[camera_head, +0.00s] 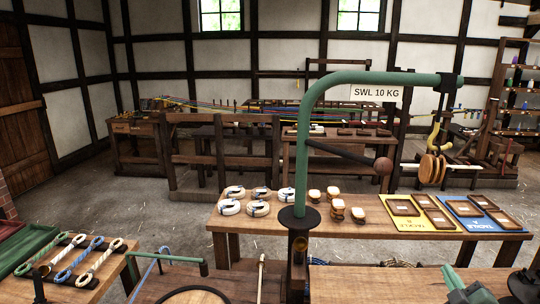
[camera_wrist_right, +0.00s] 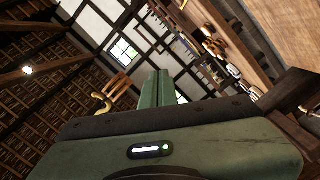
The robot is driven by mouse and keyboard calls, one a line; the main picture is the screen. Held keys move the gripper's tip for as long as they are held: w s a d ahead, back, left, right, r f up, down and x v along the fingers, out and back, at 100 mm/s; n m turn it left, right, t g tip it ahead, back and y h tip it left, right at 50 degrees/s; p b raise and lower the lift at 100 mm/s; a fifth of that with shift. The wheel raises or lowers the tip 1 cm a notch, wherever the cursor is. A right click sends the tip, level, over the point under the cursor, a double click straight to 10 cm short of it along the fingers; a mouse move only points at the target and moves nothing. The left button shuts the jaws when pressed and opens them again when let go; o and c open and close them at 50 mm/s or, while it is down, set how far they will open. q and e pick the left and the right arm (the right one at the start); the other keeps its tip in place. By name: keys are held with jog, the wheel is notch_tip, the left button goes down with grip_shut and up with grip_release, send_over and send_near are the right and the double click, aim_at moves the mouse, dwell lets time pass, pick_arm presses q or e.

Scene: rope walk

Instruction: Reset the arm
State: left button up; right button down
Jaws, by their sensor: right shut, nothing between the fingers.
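My right gripper (camera_head: 452,275) shows at the bottom right of the head view, low over the near bench. Its green fingers are together with nothing between them. In the right wrist view the shut green fingers (camera_wrist_right: 156,88) point up past the housing, toward the wall and roof. They touch no object that I can see. My left gripper is not in the head view.
White rope coils, small blocks and a yellow tackle board (camera_head: 404,208) lie on that bench. Rope rings (camera_head: 75,258) lie at left.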

jog(key=s+a+f+m+g, duration=0.5)
jog(key=s+a+f+g, duration=0.3)
jog(key=s+a+f, duration=0.65)
jog(key=s+a+f+m+g+y, duration=0.1)
jog(key=s+a+g, duration=0.15)
jog(key=s, duration=0.45)
jog(key=s+a+f+g+y, duration=0.1)
jog(key=s+a, duration=0.3)
jog(key=s, duration=0.2)
jog(key=s+a+f+m+g+y, duration=0.1)
jog(key=s+a+f+g+y, duration=0.1)
jog(key=s+a, duration=0.35)
notch_tip(320, 180, down, 30)
jog(key=s+d+g+b, duration=0.2)
jog(key=s+b, duration=0.1)
jog(key=b, duration=0.3)
jog(key=s+d+f+b, duration=0.1)
jog(key=s+f+b, duration=0.1)
jog(key=s+f, duration=0.6)
jog(key=s+d+f+b, duration=0.1)
jog(key=s+f+b, duration=0.1)
jog(key=s+f, duration=0.7)
notch_tip(320, 180, down, 4)
jog(key=shift+d+f+n+g+h, duration=0.2)
jog(key=shift+d+n+g+h, duration=0.1)
jog(key=shift+d+n+g, duration=0.1)
jog(key=shift+r, duration=0.1)
